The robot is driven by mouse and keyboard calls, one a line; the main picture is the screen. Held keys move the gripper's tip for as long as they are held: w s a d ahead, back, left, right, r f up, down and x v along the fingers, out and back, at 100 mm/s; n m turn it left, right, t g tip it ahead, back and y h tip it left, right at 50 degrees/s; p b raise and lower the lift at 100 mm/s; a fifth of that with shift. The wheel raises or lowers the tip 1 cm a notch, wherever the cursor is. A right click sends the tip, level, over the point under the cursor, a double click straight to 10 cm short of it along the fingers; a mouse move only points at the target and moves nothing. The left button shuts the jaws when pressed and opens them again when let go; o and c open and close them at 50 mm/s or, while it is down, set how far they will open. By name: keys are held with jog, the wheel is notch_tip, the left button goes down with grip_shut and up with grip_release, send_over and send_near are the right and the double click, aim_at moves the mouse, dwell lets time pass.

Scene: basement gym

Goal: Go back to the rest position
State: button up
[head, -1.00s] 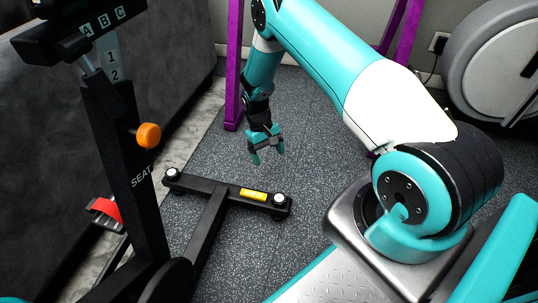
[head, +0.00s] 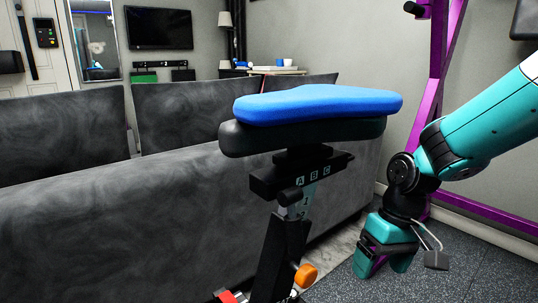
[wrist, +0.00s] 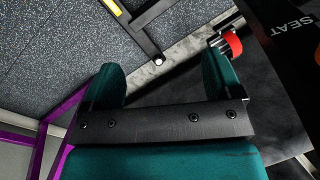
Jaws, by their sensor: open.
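In the wrist view my gripper (wrist: 170,88) also shows open and empty. Beyond the fingers there are the speckled floor and the foot of the grey sofa.
A grey sofa (head: 90,215) fills the left. A purple rack (head: 436,95) stands behind my arm. Speckled floor (head: 455,265) is clear at lower right.

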jog(key=s+a+r+n+t+y+p, duration=0.1)
jog(key=s+a+r+n+p, duration=0.15)
jog(key=s+r, duration=0.55)
jog(key=s+a+r+n+y+p, duration=0.1)
jog(key=s+a+r, duration=0.2)
jog(key=s+r, duration=0.5)
notch_tip(320, 180, up, 34)
jog(key=s+p, duration=0.2)
jog(key=p, duration=3.4)
jog(key=shift+a, duration=0.25)
jog(key=shift+f, duration=0.1)
jog(key=shift+c, duration=0.4)
